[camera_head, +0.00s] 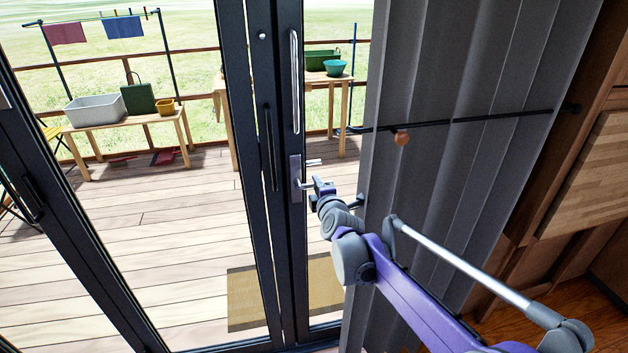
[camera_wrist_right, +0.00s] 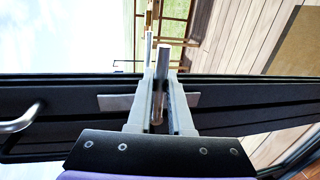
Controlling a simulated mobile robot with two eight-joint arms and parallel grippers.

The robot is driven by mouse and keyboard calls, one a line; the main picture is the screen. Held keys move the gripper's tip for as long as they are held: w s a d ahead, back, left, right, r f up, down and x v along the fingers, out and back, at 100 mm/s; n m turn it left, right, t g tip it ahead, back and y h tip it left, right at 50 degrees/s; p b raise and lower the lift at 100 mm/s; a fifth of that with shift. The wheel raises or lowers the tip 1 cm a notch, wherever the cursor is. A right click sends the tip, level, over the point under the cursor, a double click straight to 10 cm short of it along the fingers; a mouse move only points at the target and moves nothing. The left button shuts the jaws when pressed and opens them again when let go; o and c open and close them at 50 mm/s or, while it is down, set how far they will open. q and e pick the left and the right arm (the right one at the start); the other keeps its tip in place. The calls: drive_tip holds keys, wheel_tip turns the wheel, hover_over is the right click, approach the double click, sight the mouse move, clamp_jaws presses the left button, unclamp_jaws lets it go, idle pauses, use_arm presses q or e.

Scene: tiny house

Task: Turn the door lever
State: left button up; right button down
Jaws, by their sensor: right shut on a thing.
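The door lever (camera_head: 303,186) is a short metal handle on a grey lock plate (camera_head: 295,178), set in the dark frame of the glass door (camera_head: 262,110). My right gripper (camera_head: 313,187) reaches in from the lower right and is shut on the lever. In the right wrist view the two pale fingers of the gripper (camera_wrist_right: 161,105) stand on either side of the metal lever (camera_wrist_right: 163,60), and the lock plate (camera_wrist_right: 115,102) shows behind them. The fingers hide part of the lever. My left gripper is not in view.
A grey curtain (camera_head: 430,70) hangs just right of the door, close to my right arm. A long vertical pull handle (camera_head: 294,80) is above the lever. Beyond the glass are a wooden deck (camera_head: 150,240), a mat (camera_head: 245,300) and a low table (camera_head: 125,118) with containers.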

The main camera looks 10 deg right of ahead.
idle(0.3)
drive_tip(key=c, duration=0.8)
unclamp_jaws()
drive_tip(key=shift+c, duration=0.2)
drive_tip(key=s+r, duration=0.2)
drive_tip(key=s, duration=0.8)
drive_tip(key=shift+s, duration=0.35)
drive_tip(key=shift+r, duration=0.1)
